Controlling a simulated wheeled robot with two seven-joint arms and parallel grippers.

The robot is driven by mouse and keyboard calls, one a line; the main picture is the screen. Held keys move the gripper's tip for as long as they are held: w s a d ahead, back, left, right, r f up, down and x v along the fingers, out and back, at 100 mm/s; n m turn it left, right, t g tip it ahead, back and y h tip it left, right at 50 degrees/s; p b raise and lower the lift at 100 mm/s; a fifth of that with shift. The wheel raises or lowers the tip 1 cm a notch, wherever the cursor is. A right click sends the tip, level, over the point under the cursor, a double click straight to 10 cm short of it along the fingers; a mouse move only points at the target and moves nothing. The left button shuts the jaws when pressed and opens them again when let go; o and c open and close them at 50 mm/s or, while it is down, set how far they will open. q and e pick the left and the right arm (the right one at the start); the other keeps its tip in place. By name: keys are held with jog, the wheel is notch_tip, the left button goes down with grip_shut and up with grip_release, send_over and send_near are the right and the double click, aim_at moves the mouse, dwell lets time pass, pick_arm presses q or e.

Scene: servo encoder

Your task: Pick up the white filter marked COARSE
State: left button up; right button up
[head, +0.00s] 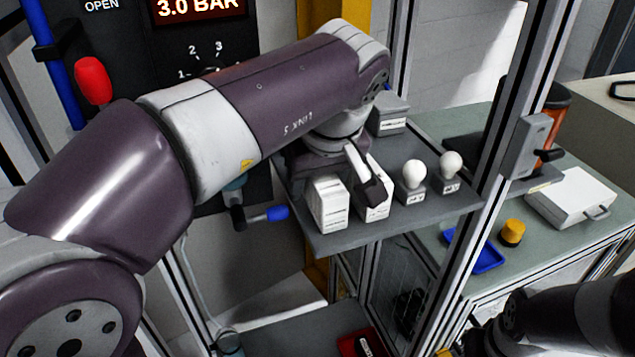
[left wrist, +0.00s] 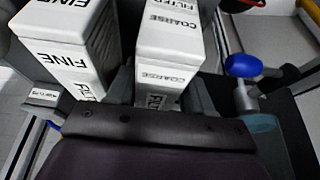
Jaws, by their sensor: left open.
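The white filter marked COARSE (left wrist: 167,45) stands upright in the middle of the left wrist view. In the head view it appears to be the left white box (head: 327,204) on the grey shelf. A second white filter, marked FINE (left wrist: 68,40), stands beside it; in the head view it is the box on the right (head: 377,207), partly hidden by a finger. My left gripper (head: 352,180) is open over the filters, pointing down. In the left wrist view grey finger parts show on either side of COARSE; whether they touch it cannot be told.
Two white bulbs (head: 413,174) on small bases stand right of the filters on the shelf (head: 330,240). A blue-handled valve (head: 277,213) is close on the left. A grey box (head: 389,115) stands behind. My right arm (head: 570,320) is at the lower right.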

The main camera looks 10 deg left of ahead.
pick_arm(q)
jog(key=shift+s, duration=0.35)
jog(key=shift+w+f, duration=0.3)
jog(key=shift+w, duration=0.25)
jog(key=shift+s, duration=0.35)
jog(key=shift+w, duration=0.15)
jog(key=c, duration=0.8)
